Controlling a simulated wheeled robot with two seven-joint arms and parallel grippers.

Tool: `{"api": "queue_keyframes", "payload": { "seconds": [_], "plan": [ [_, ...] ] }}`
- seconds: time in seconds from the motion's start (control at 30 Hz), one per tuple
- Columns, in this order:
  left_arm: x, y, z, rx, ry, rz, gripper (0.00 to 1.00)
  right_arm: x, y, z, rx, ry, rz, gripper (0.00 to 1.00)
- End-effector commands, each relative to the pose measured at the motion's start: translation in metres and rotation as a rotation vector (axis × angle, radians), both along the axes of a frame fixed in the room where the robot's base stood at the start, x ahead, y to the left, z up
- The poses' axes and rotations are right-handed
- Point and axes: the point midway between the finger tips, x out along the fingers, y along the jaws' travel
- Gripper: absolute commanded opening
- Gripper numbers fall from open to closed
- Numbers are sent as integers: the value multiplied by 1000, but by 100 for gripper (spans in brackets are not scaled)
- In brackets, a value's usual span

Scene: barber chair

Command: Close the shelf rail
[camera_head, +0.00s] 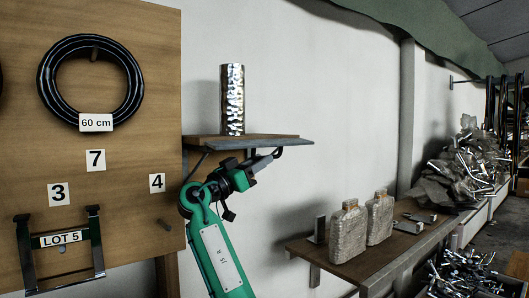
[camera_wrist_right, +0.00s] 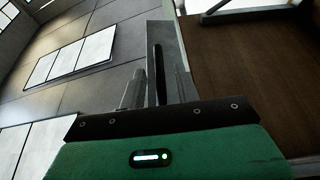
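The wooden shelf (camera_head: 240,142) is fixed to the white wall and carries a shiny hammered metal cylinder (camera_head: 232,100). A short dark rail piece (camera_head: 279,152) shows under the shelf's right end; most of the rail is hidden. My right gripper (camera_head: 266,162) is just below that end, close to the rail piece. In the right wrist view, my right gripper's fingers (camera_wrist_right: 158,88) stand apart with a dark bar (camera_wrist_right: 158,65) between them. Gaps seem to show on both sides of the bar; contact is unclear. My left gripper is not in view.
A wooden board (camera_head: 130,200) with a coiled black hose (camera_head: 90,83) and number tags stands at the left. A lower bench (camera_head: 350,265) with two wrapped bottles is at the right. Bare wall (camera_head: 330,100) lies right of the shelf.

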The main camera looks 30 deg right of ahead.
Motion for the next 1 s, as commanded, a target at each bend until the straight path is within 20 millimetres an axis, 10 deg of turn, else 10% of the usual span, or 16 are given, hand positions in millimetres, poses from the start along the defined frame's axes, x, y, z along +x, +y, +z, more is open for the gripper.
{"api": "queue_keyframes", "payload": {
  "seconds": [0.53, 0.7, 1.0],
  "plan": [
    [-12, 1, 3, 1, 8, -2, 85, 2, -22, 9, 0, 0, 1, 33],
    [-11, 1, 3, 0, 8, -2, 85, 2, -22, 9, 0, 0, 1, 0],
    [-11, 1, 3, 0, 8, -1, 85, 1, -22, 9, -2, 14, 1, 0]
  ]
}}
